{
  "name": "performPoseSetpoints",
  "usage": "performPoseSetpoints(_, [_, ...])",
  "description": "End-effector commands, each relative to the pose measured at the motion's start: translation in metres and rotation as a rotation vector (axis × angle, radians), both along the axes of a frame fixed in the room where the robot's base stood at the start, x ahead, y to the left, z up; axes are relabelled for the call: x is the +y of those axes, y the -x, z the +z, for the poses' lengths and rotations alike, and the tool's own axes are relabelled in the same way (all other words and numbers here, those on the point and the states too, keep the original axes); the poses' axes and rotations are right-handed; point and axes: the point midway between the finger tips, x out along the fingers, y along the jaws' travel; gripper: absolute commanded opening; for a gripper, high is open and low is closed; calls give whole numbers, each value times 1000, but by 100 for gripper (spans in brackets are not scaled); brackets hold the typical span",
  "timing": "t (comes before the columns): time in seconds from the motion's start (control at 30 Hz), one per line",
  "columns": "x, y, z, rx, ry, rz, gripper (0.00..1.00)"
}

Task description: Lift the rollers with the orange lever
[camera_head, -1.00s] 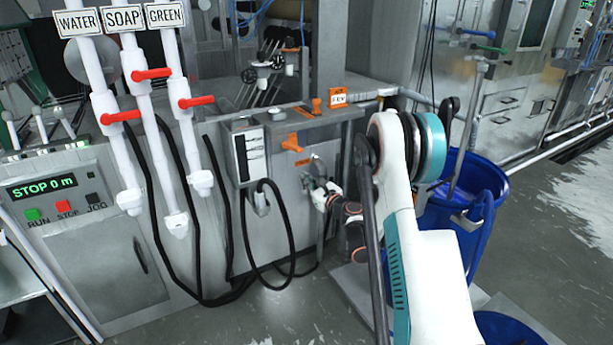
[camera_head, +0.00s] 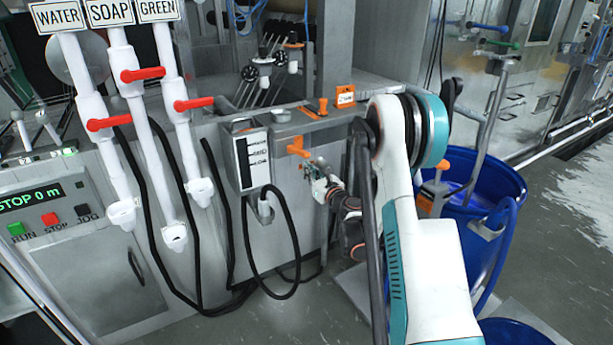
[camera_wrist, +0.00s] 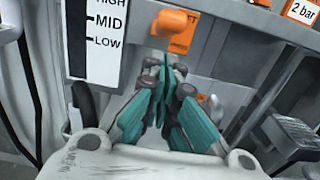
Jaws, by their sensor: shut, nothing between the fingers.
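The orange lever (camera_head: 298,147) sticks out from the grey machine's front, beside the white level gauge. In the wrist view the orange lever (camera_wrist: 175,22) shows its rounded end, in front of an orange label that partly reads PRESS. My gripper (camera_head: 311,171) is just below the lever in the head view. In the wrist view my gripper (camera_wrist: 164,66) has its teal fingers together and empty, their tips just under the lever's end. I cannot tell whether they touch it. The rollers cannot be made out clearly.
A smaller orange handle (camera_head: 320,107) and an orange pressure tag (camera_head: 345,96) sit on the ledge above. The level gauge (camera_head: 252,158) and a looped black hose (camera_head: 291,225) are to the left. A blue barrel (camera_head: 490,195) stands right of my arm.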

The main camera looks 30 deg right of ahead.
Motion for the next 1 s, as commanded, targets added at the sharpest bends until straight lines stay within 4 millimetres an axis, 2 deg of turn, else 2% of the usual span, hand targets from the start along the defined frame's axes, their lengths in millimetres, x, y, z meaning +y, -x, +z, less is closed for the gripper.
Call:
performPoseSetpoints(0.2, [1,6,13,0,0,-1,0])
performPoseSetpoints(0.67, [1,6,15,6,1,1,0])
performPoseSetpoints(1.0, [3,6,27,141,8,10,0])
